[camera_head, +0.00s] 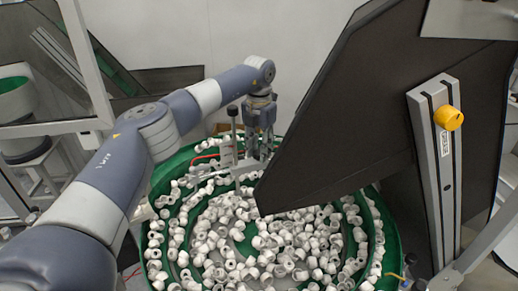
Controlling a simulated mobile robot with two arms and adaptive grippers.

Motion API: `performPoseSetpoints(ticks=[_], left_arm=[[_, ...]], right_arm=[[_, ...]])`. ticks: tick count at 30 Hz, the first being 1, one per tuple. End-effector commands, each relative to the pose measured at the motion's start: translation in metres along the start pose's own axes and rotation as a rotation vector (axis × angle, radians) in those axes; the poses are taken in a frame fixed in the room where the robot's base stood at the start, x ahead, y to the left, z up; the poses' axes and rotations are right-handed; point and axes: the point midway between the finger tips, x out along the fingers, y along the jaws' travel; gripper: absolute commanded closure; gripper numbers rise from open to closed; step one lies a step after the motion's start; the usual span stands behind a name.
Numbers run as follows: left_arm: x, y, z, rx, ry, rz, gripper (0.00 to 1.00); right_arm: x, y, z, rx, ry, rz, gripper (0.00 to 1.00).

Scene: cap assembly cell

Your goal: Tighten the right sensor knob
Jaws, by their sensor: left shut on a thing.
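My left gripper (259,152) points down over the back part of the green bowl feeder and is shut. The right sensor knob is hidden between its fingers. A black knob (232,111) on an upright stem stands just left of the gripper, apart from it. Both are at the metal sensor bracket (228,157) above the bowl. My right gripper is not in view.
The green bowl (160,181) is full of white caps (230,225). A large dark panel (345,125) hangs close to the right of my left gripper. A metal post (432,150) with a yellow knob (448,117) stands at right. A framed glass guard stands at left.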

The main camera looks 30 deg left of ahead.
Motion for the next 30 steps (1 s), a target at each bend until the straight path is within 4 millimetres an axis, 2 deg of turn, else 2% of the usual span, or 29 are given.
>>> performPoseSetpoints(ticks=[16, 17, 18, 19, 30], left_arm=[[-0.0029, 0.0006, 0.0014, 0.022, -0.007, 0.0, 0.94], [-0.0029, 0.0006, 0.0014, 0.022, -0.007, 0.001, 0.63], [-0.0027, 0.0006, 0.0013, 0.021, -0.006, 0.001, 0.54], [-0.0026, 0.0006, 0.0012, 0.021, -0.006, 0.001, 0.49], [-0.0033, 0.0003, 0.0006, 0.021, -0.003, 0.0, 0.49]], right_arm=[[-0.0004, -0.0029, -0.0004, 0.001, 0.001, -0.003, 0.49], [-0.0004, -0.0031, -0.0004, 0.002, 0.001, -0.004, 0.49], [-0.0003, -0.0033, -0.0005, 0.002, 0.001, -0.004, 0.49], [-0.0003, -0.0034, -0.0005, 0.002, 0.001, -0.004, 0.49], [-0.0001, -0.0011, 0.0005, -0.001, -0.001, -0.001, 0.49]])
